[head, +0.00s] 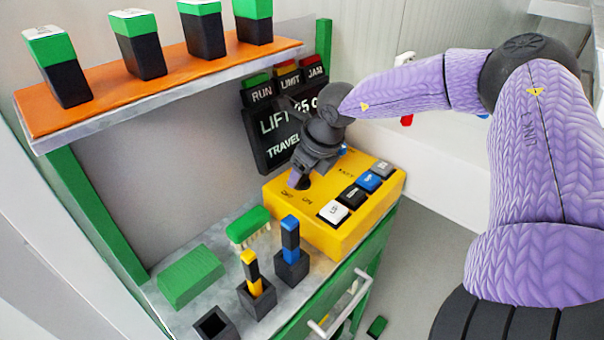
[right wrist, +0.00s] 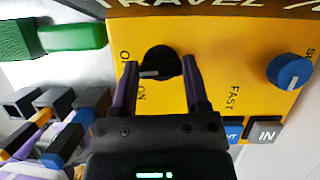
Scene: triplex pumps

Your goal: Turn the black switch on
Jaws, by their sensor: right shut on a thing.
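The black switch (right wrist: 160,62) is a round knob on the yellow control box (head: 350,215). In the right wrist view its white mark points left, between the OFF and ON labels. My right gripper (head: 300,183) reaches down to the box from above. In the right wrist view its two purple fingers (right wrist: 160,88) stand on either side of the knob, shut on it. In the head view the gripper hides most of the knob. My left gripper is not in view.
The box also bears a blue knob (right wrist: 289,72) and several push buttons, including a white one (head: 333,212). A dark display panel (head: 272,140) stands behind. Holders with a yellow-black (head: 252,272) and a blue-black piece (head: 290,240) stand in front, near a green brush (head: 248,226).

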